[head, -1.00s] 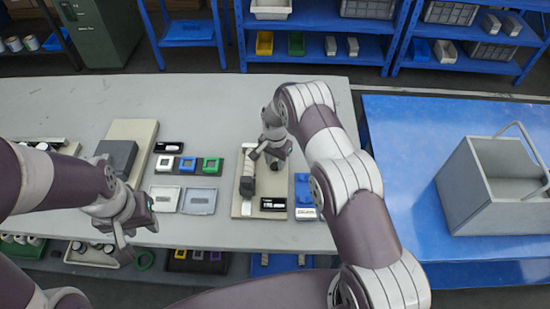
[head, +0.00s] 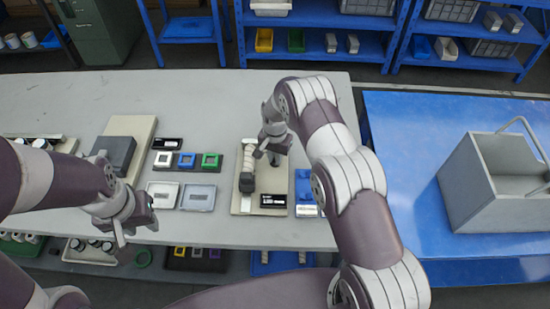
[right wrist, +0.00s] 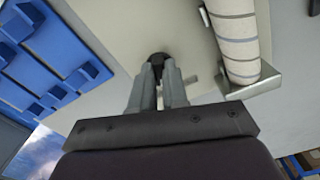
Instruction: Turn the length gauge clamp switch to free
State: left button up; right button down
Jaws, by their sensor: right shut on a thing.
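My right gripper (head: 268,157) is over the beige board (head: 240,207) of the wrapper. In the right wrist view its two grey fingers (right wrist: 160,80) are shut on a small dark knob, the clamp switch (right wrist: 157,58). The fingers hide most of the knob, so I cannot tell its setting. A white banded roll (head: 249,164) lies beside the gripper, and also shows in the right wrist view (right wrist: 235,38) with a metal bracket (right wrist: 255,84) at its end. My left gripper (head: 134,221) is open and empty near the table's front edge.
A black display (head: 273,201) sits on the board's front right. A blue fixture (head: 305,190) stands just right of it. White, blue and green frames (head: 187,160) and two shallow trays (head: 180,196) lie to the left. A grey bin (head: 490,185) is on the blue table.

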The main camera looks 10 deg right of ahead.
jog(key=n+b, duration=0.3)
jog(key=n, duration=0.1)
jog(key=shift+f, duration=0.15)
jog(key=n+b, duration=0.1)
jog(key=n, duration=0.2)
jog(key=shift+w+r+n+b, duration=0.15)
jog(key=shift+n+b, duration=0.45)
jog(key=shift+n, duration=0.8)
jog(key=shift+r, duration=0.1)
jog(key=c, duration=1.1)
grip_release()
jog(key=shift+c, duration=0.2)
